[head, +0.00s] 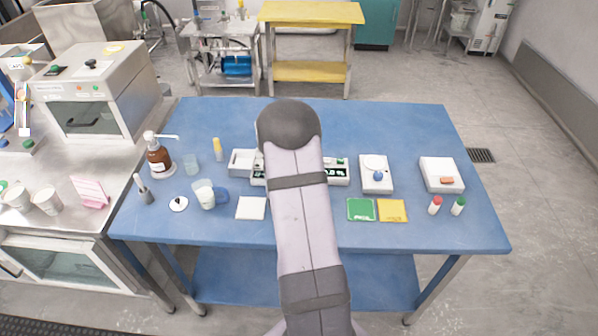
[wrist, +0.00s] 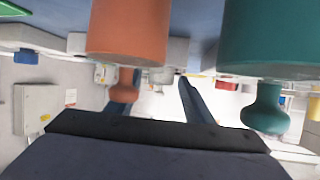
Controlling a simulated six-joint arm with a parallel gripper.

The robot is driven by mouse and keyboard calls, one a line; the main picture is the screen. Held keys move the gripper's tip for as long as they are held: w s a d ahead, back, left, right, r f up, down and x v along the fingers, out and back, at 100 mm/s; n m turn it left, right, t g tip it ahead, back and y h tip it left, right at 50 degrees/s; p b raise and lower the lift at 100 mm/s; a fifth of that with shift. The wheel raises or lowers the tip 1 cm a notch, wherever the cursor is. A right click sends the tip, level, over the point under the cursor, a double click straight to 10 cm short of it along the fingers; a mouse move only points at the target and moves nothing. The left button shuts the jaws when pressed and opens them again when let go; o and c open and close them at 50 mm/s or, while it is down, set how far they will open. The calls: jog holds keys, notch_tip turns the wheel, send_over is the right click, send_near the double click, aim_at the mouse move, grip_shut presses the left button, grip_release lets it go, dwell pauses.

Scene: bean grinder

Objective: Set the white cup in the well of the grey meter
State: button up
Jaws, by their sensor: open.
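A white cup (head: 204,194) stands on the left part of the blue table, with a small blue object right beside it. A pale grey device (head: 243,161) with an open hollow on its left and a lit display stands at the table's middle; my arm covers part of it. I take it for the grey meter. A display section (head: 337,172) shows right of my arm; I cannot tell if it is the same device. My gripper (wrist: 195,60) is open, with an orange and a teal finger apart and nothing visible between them. My arm hides the gripper in the head view.
A brown pump bottle (head: 158,155), a clear beaker (head: 191,164) and a yellow-capped vial (head: 217,149) stand near the cup. A white square pad (head: 251,208) lies in front of the meter. Green (head: 361,209) and yellow (head: 392,210) squares lie right of my arm. The back strip is mostly clear.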

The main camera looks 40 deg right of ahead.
jog(key=b+v, duration=0.1)
jog(key=v, duration=1.1)
jog(key=w+a+r+n+y+p, duration=0.1)
jog(key=a+r+n+y+p, duration=0.35)
jog(key=a, duration=0.55)
jog(key=w+a+r+n+y+p, duration=0.1)
jog(key=a+r+n+y+p, duration=0.15)
jog(key=a+y+p, duration=0.55)
jog(key=s+a+r+n+g+h+p, duration=0.1)
jog(key=s+a+r+n+g+p, duration=0.1)
jog(key=s+a+r+g+p, duration=0.45)
jog(key=s+a+r+n+g+p, duration=0.1)
jog(key=s+a+r+n+p, duration=0.2)
jog(key=s, duration=0.6)
notch_tip(320, 180, down, 29)
jog(key=b, duration=3.1)
jog(key=shift+r+m, duration=0.2)
jog(key=shift+m, duration=0.1)
